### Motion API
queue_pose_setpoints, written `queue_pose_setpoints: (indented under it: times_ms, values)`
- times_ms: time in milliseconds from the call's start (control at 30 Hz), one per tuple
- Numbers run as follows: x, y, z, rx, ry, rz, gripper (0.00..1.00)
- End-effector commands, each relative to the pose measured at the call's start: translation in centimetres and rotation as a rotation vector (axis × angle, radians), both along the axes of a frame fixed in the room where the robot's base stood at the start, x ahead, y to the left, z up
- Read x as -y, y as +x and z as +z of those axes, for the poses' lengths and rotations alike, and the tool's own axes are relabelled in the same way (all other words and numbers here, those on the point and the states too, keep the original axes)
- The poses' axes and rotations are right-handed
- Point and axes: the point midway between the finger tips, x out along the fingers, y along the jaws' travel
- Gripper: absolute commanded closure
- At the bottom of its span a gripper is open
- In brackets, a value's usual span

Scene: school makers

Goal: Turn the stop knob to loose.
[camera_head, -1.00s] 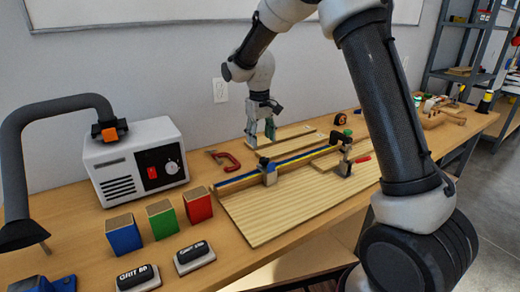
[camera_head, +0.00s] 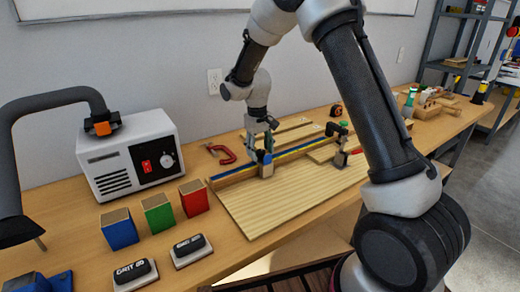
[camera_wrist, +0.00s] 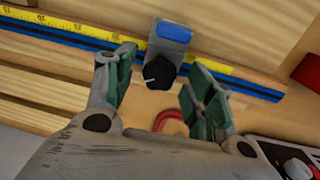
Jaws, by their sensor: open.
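The stop (camera_head: 267,170) is a small grey block with a blue part, set on the fence with the blue strip and yellow tape. In the wrist view, its blue part (camera_wrist: 173,33) shows with the black stop knob (camera_wrist: 159,72) in front. The knob has a white pointer line aimed towards the left. My gripper (camera_wrist: 161,64) is open, one green-padded finger on each side of the knob, with a gap on both sides. In the head view, my gripper (camera_head: 260,141) is just above and behind the stop. The knob is hidden there.
A red clamp (camera_head: 222,153) lies behind the fence, left of my gripper. A dark clamp (camera_head: 342,140) stands right along the board (camera_head: 250,208). Red, green and blue blocks (camera_head: 158,215) and a white machine (camera_head: 130,155) stand at left.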

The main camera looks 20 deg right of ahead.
Motion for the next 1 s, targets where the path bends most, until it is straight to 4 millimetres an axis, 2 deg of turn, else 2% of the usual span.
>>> queue_pose_setpoints:
  times_ms: [33, 300, 667, 1000]
  values:
    - [0.00, 0.00, 0.01, 0.000, 0.000, 0.000, 0.46]
    - [0.00, 0.00, 0.03, 0.000, 0.000, 0.000, 0.93]
    - [0.00, 0.00, 0.06, 0.001, 0.000, 0.057, 0.92]
    - [0.03, -0.08, 0.06, 0.000, 0.000, 0.278, 0.92]
